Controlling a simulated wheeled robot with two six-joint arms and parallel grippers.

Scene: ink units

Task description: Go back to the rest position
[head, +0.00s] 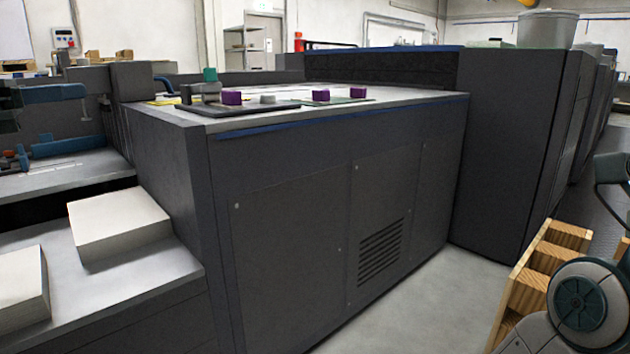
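The left edge of the head view is crowded with dark and teal parts, and I cannot make out my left gripper's fingers clearly there. My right arm shows at the lower right as grey links with a dark teal joint cap; its gripper is not in view. On top of the large dark machine cabinet (290,230) several small units sit on a dark tray (270,106).
A white paper stack (120,222) and another stack (22,285) lie on the grey ledge at the left. A wooden pallet (545,268) stands close to my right arm. Grey floor (435,305) is clear between the cabinet and the pallet.

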